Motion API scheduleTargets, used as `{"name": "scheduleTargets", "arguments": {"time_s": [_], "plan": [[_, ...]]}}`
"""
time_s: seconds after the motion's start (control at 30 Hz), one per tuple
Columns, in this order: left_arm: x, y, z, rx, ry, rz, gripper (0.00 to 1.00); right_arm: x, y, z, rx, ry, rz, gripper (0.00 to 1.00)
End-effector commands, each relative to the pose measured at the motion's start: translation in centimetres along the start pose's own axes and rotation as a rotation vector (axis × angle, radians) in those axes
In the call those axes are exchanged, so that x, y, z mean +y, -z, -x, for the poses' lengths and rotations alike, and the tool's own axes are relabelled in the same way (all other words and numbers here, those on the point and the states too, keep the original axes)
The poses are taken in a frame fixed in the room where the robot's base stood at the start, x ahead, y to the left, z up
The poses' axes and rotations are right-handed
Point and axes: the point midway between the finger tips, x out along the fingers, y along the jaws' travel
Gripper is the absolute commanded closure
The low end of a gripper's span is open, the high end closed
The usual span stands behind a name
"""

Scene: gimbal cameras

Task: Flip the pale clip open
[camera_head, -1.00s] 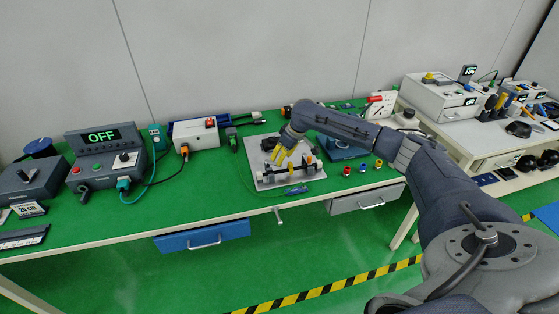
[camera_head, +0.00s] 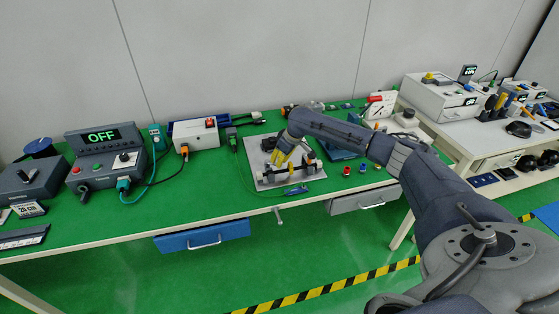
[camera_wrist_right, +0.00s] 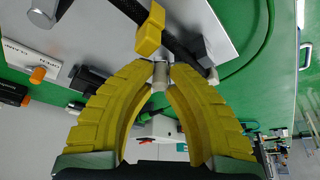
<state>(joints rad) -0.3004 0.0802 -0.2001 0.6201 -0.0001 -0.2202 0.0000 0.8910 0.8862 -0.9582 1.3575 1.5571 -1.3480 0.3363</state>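My right gripper (camera_head: 281,158) has yellow fingers and is over a light grey plate (camera_head: 265,183) that carries a dark bar fixture (camera_head: 288,175). In the right wrist view the fingertips (camera_wrist_right: 163,67) are close together, with a small pale piece (camera_wrist_right: 159,76), perhaps the pale clip, between or just behind them. Whether the tips grip it I cannot tell. A yellow block (camera_wrist_right: 150,33) sits on the dark bar (camera_wrist_right: 180,38) just beyond the tips. In the head view the fingers hide part of the fixture, and the pale clip cannot be made out there. My left gripper is out of view.
A control box (camera_head: 100,160) whose display reads OFF stands left on the green bench. A white box (camera_head: 196,133) is behind, left of the plate.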

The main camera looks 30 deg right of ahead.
Motion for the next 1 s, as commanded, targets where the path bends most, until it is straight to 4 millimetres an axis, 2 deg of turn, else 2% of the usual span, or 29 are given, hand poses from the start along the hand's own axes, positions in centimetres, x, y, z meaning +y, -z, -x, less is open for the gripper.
{"name": "scheduleTargets", "arguments": {"time_s": [0.07, 0.63, 1.0], "plan": [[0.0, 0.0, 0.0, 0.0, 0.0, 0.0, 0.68, 0.0, 0.0, 0.0, 0.0, 0.0, 0.0, 1.0], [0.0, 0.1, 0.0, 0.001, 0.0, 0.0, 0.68, 0.1, 0.2, 0.1, 0.003, 0.007, 0.014, 1.0], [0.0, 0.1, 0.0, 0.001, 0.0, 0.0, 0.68, 1.2, 0.7, -0.1, 0.006, 0.093, 0.214, 1.0]]}}
